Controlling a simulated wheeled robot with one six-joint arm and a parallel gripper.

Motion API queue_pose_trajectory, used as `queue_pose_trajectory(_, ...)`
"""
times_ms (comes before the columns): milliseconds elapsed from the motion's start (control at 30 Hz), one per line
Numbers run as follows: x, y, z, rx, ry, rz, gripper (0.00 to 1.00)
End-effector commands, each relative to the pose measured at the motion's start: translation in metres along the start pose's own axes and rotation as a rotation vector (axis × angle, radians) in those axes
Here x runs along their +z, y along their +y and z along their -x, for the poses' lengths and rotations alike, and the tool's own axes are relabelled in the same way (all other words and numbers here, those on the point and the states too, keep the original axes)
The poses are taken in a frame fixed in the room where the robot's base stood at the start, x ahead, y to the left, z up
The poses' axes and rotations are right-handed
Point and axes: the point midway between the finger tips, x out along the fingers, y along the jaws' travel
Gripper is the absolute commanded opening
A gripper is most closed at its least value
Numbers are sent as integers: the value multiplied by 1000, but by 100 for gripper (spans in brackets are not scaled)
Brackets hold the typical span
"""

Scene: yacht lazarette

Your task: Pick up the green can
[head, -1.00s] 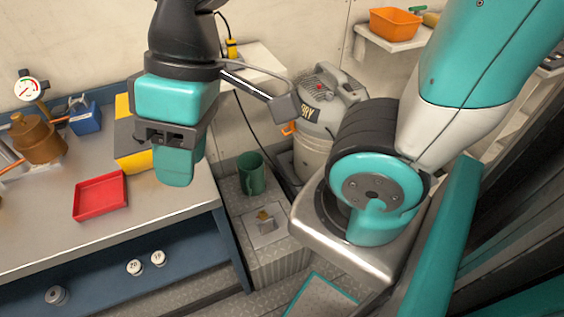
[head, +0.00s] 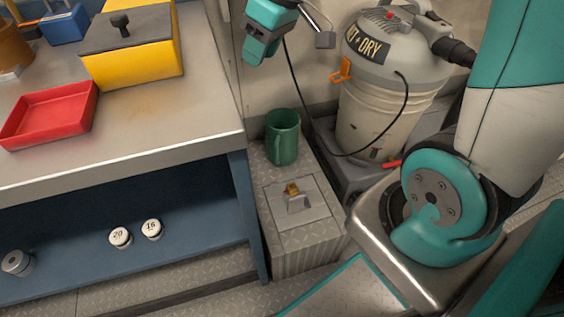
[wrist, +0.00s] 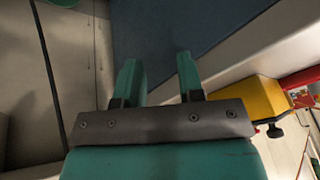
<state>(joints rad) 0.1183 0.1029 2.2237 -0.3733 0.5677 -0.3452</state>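A workbench (head: 190,140) is left of the can, with a red tray (head: 50,115) and a yellow box (head: 135,55) on top. A wet-dry vacuum (head: 385,105) stands to the right, its black cable running near the can. The locker lid carries a latch (head: 296,198).

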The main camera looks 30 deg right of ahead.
Motion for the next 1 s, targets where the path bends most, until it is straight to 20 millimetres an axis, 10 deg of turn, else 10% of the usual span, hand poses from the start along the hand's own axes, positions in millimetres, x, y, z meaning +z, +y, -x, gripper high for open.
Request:
queue_pose_trajectory(33,12,30,-47,21,8,-16,35)
queue_pose_trajectory(100,19,63,-78,50,20,-27,35)
queue_pose_trajectory(400,52,174,-171,152,48,-55,35)
queue_pose_trajectory(1000,58,214,-272,177,50,-58,35)
